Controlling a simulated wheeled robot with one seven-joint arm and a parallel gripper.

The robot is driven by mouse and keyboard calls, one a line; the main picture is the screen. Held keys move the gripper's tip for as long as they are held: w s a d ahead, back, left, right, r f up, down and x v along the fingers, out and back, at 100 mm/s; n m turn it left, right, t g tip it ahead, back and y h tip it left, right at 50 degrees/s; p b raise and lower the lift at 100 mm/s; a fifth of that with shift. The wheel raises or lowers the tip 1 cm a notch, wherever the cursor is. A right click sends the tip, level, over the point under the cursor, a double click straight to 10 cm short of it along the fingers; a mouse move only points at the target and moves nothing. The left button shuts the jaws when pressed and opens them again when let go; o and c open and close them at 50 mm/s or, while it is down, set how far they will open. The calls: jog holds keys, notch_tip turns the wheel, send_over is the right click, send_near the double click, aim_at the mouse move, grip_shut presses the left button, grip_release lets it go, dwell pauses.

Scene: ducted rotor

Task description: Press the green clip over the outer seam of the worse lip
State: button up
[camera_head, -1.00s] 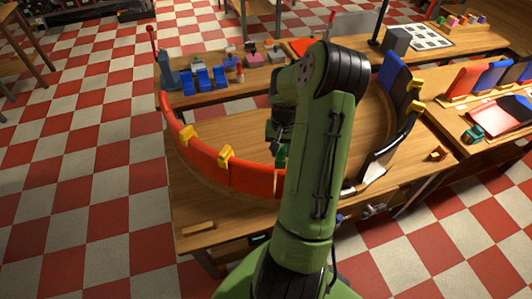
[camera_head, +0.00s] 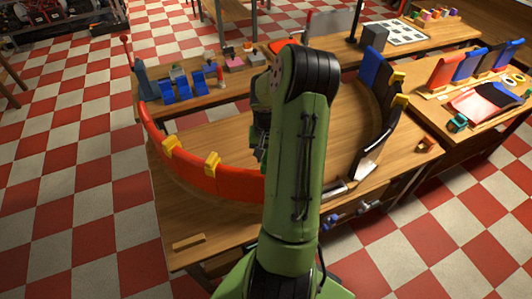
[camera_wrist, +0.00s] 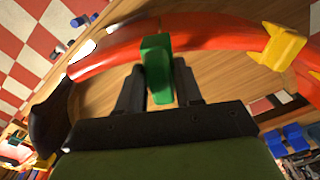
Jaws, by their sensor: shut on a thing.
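The green clip (camera_wrist: 157,70) is between the two fingers of my gripper (camera_wrist: 160,88) in the wrist view, and the gripper is shut on it. In that view the clip's far end overlaps the red curved lip (camera_wrist: 215,30); I cannot tell whether it touches the lip or is above it. In the head view the red lip (camera_head: 222,182) curves round the front left of the ring, with yellow clips (camera_head: 212,164) over its top edge. A black and blue lip section (camera_head: 378,85) stands at the right.
The ring stands on a wooden table (camera_head: 180,225). A small wooden block (camera_head: 188,242) lies near its front left edge. Blue parts (camera_head: 183,88) stand at the back left. A side table (camera_head: 440,110) holds coloured panels at the right. Tools (camera_head: 350,213) are below the front edge.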

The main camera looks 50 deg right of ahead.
aim_at(266, 154)
jog(key=shift+f+b, duration=2.05)
jog(key=shift+f, duration=0.85)
jog(key=shift+f, duration=0.2)
jog(key=o, duration=1.1)
jog(key=shift+r, duration=0.1)
notch_tip(266, 154, up, 16)
jog(key=shift+f+p, duration=0.15)
jog(key=shift+p, duration=0.4)
